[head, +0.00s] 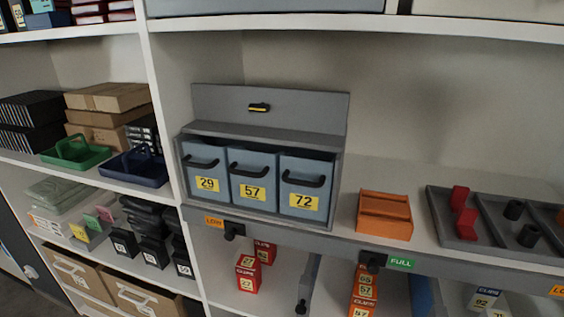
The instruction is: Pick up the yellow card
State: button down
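A small yellow card (79,232) stands on the lower left shelf, at the front of a short row with a green card (92,222) and a pink card (105,213). The cards look upright and close together; what holds them is too small to tell. My gripper is not in view, and nothing is seen touching the yellow card.
Black boxes (153,252) stand right of the cards; folded green cloth-like items (58,193) lie behind. Green (77,154) and blue (135,170) carriers sit on the shelf above. A grey cabinet with blue, yellow-labelled drawers (250,180) stands at centre. A white upright (165,130) divides the shelves.

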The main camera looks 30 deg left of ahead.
aim_at(79, 231)
jog(key=u, duration=2.4)
jog(key=i+j, duration=0.15)
jog(key=i, duration=0.3)
jog(key=i+j+z, duration=0.1)
jog(key=i, duration=0.35)
jog(key=i+j+z, duration=0.1)
jog(key=i+j, duration=0.15)
jog(key=i, duration=0.2)
